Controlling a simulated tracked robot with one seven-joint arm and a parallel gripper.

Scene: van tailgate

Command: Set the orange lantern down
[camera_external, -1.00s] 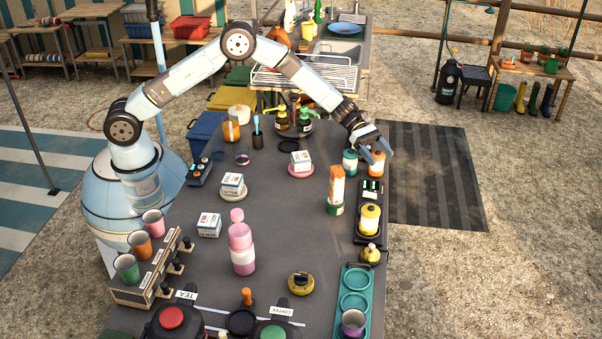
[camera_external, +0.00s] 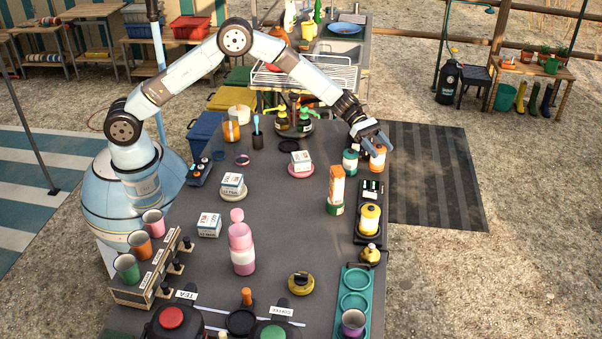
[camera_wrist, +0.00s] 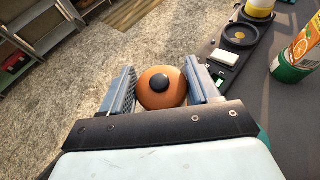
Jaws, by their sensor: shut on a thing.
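The orange lantern (camera_external: 378,158) is at the far right corner of the counter in the external view. In the wrist view the lantern (camera_wrist: 162,92) shows from above as a round orange top with a black knob, between the two fingers. My gripper (camera_external: 378,149) points down and is shut on it. The fingers (camera_wrist: 160,90) flank the lantern on both sides. Its lower part is hidden in the wrist view, and I cannot tell how far its base is above the surface.
A black tray (camera_external: 358,230) with a yellow lantern (camera_external: 370,218) lies nearer along the right edge. A green-and-white jar (camera_external: 350,163) stands just left of my gripper. An orange-and-white carton (camera_external: 337,180) stands nearer. Ground lies beyond the counter's right edge.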

